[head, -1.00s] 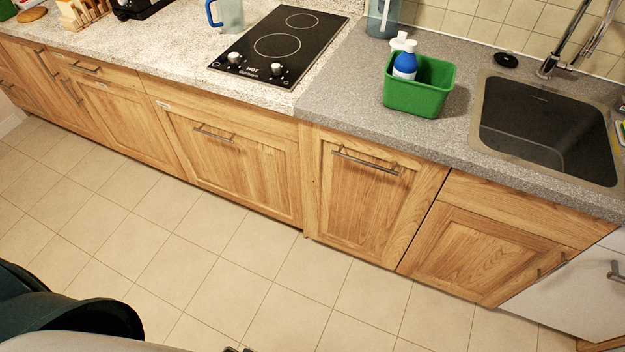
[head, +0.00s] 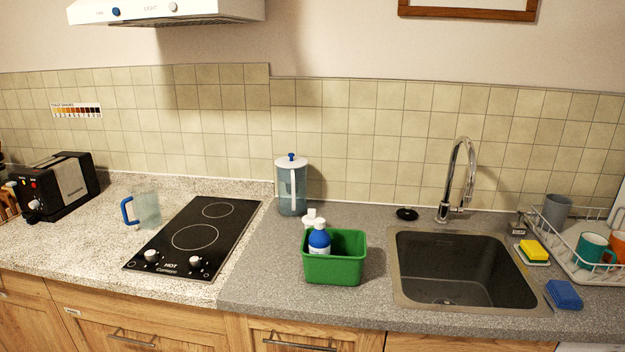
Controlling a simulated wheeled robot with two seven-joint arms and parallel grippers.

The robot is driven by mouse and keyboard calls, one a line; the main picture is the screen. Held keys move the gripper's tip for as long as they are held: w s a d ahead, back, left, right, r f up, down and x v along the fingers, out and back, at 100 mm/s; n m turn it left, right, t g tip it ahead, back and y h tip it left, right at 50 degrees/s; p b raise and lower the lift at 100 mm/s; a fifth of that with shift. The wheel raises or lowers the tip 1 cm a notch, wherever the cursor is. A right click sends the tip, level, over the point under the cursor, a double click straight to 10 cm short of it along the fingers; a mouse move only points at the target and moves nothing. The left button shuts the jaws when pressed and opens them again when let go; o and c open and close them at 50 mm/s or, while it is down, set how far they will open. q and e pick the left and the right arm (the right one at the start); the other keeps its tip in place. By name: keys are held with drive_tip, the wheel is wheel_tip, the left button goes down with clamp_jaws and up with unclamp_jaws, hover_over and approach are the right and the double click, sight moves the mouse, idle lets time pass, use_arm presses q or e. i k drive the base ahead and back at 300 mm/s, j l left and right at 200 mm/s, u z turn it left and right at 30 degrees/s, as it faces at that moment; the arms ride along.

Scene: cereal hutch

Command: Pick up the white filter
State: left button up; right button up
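A tall clear blue-grey pitcher (head: 292,190) with a white lid and a blue knob stands upright at the back of the grey counter, against the tiled wall, right of the hob. It looks like a filter jug; I cannot tell whether a separate white filter is inside it. No other thing is plainly a white filter. Neither of my grippers is in the head view.
A green bin (head: 335,268) holding white and blue bottles (head: 319,239) stands in front of the pitcher. The black hob (head: 195,238) and a clear jug (head: 146,210) are left. The sink (head: 460,268), tap (head: 459,180) and dish rack (head: 566,250) are right.

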sight(307, 220)
drive_tip(key=i+j+z, duration=0.4)
drive_tip(key=i+j, duration=0.15)
drive_tip(key=i+j+z, duration=0.45)
drive_tip(key=j, duration=0.3)
drive_tip(key=i+j+z, duration=0.2)
drive_tip(key=j, duration=0.25)
